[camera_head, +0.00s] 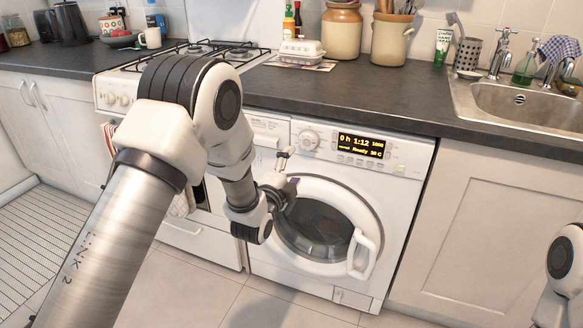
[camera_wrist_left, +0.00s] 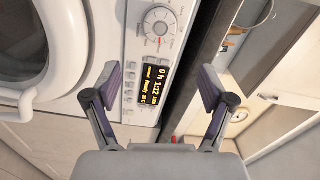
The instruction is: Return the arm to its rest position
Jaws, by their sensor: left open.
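My left arm (camera_head: 140,215) comes in from the left and reaches across toward the washing machine (camera_head: 405,205). Its gripper (camera_head: 290,173) is open and empty, in front of the washer, below the control panel and by the upper left of the round door. In the left wrist view, the two spread fingers of this gripper (camera_wrist_left: 158,84) have the washer's panel and the dark counter edge behind them. The washer door (camera_head: 318,230) looks shut, with its white handle (camera_head: 362,254) at the right. My right arm (camera_head: 562,275) shows only partly at the right edge; its gripper is out of view.
The dark countertop (camera_head: 370,98) overhangs the washer. A gas stove (camera_head: 196,54) stands left of it, partly hidden by my arm. A sink (camera_head: 525,105) is at the right. Jars (camera_head: 341,32) and a butter dish (camera_head: 301,50) stand on the counter. The tiled floor (camera_head: 190,288) in front looks clear.

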